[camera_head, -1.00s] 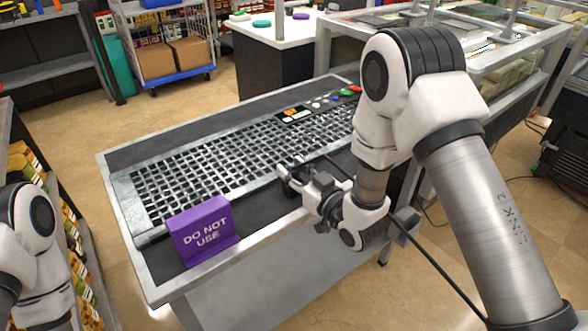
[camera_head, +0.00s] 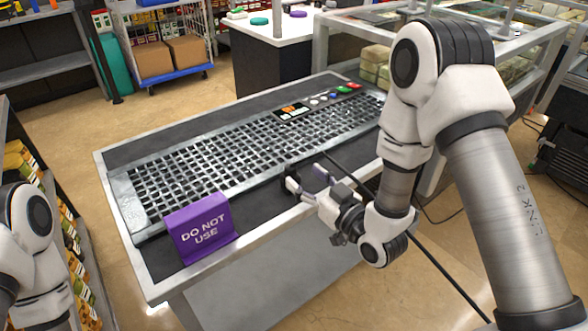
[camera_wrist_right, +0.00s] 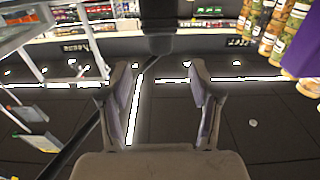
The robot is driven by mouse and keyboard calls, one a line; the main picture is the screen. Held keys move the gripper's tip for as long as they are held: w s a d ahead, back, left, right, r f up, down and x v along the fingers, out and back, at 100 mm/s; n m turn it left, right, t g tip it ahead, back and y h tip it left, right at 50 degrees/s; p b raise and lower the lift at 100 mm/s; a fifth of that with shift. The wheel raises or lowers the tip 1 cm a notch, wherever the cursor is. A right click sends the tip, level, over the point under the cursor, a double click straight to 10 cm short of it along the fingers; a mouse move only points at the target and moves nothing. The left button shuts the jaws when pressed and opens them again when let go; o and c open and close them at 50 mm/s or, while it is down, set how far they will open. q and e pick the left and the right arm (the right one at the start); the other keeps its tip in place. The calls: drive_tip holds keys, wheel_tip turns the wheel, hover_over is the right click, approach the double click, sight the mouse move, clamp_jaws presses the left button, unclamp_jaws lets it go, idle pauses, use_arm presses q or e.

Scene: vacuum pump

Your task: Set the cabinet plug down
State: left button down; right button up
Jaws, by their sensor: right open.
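My right gripper (camera_head: 306,178) is open over the dark front strip of the counter, with a gap between its fingers. It also shows in the right wrist view (camera_wrist_right: 160,105), with nothing between the fingers. A dark block beyond the fingertips, apparently the cabinet plug (camera_wrist_right: 160,42), stands out in the wrist view. In the head view I cannot make it out clearly against the dark strip. A black cable (camera_head: 440,268) runs behind the gripper and down to the lower right. My left arm is at the left edge, its gripper out of the picture.
The counter (camera_head: 255,228) has a pale metal rim and a grid-like panel with coloured buttons at its far right end. A purple "DO NOT USE" sign (camera_head: 201,231) stands at the front left. Glass cases (camera_head: 470,30) stand behind. The front strip between sign and gripper is clear.

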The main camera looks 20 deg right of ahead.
drive_tip(key=v, duration=0.7)
drive_tip(key=s+f+m+g+h, duration=0.15)
drive_tip(key=s+f+g, duration=0.35)
drive_tip(key=f, duration=0.6)
drive_tip(key=s+f+m+g+h, duration=0.15)
drive_tip(key=s+f+g, duration=0.35)
drive_tip(key=f, duration=0.6)
drive_tip(key=s+d+f+g+h, duration=0.1)
drive_tip(key=s+f+g, duration=0.2)
drive_tip(key=s, duration=0.4)
drive_tip(key=s+d+f+m+g+h, duration=0.1)
drive_tip(key=s+d+f+g+h, duration=0.1)
drive_tip(key=s+f+g, duration=0.2)
drive_tip(key=s+f, duration=0.1)
drive_tip(key=s, duration=0.1)
drive_tip(key=shift+s+d, duration=0.15)
drive_tip(key=shift+s, duration=0.25)
